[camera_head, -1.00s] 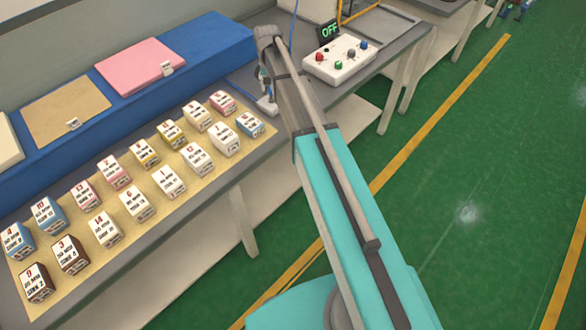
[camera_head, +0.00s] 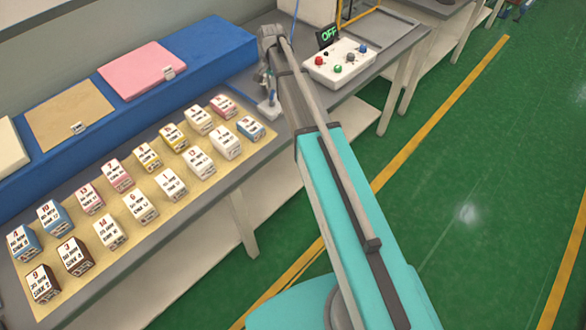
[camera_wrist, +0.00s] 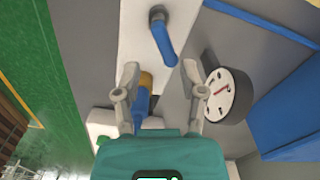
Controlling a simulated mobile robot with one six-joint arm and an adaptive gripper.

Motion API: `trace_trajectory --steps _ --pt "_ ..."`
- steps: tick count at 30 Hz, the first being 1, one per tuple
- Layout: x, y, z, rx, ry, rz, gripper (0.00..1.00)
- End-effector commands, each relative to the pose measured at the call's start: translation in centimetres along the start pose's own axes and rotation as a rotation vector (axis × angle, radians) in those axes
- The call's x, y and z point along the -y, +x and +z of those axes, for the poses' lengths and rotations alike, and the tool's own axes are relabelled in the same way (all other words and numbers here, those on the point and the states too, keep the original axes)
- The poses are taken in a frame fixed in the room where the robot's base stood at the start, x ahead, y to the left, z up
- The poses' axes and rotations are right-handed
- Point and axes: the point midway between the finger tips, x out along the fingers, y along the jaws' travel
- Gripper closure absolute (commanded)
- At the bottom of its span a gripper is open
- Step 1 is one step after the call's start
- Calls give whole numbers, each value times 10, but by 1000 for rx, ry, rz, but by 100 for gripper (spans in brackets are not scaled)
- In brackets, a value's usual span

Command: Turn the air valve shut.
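In the wrist view, a blue curved lever (camera_wrist: 165,44) with a dark grey pivot sits on a white panel, just beyond my fingertips. It looks like the air valve's handle. A brass fitting (camera_wrist: 147,79) with a blue part below it shows between the fingers, partly hidden by my gripper. My gripper (camera_wrist: 160,74) is open, with its two fingers apart and nothing clamped. A round white gauge (camera_wrist: 222,96) with a red needle is right of the fingers. In the head view, my gripper (camera_head: 267,78) is over the bench's back part, and the valve is mostly hidden or too small to make out.
A white control box (camera_head: 340,65) with coloured knobs and a green "OFF" display (camera_head: 328,36) stand right of my arm. Several small labelled boxes stand on a tan mat (camera_head: 205,187) at left. Pink (camera_head: 140,68) and tan pads lie on a blue block (camera_head: 215,45).

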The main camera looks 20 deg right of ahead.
Motion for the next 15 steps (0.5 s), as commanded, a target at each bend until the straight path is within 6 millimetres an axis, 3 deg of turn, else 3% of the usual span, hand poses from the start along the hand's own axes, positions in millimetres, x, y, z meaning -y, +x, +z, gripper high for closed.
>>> trace_trajectory --steps 15 --pt "0 -47 0 0 -2 0 47"
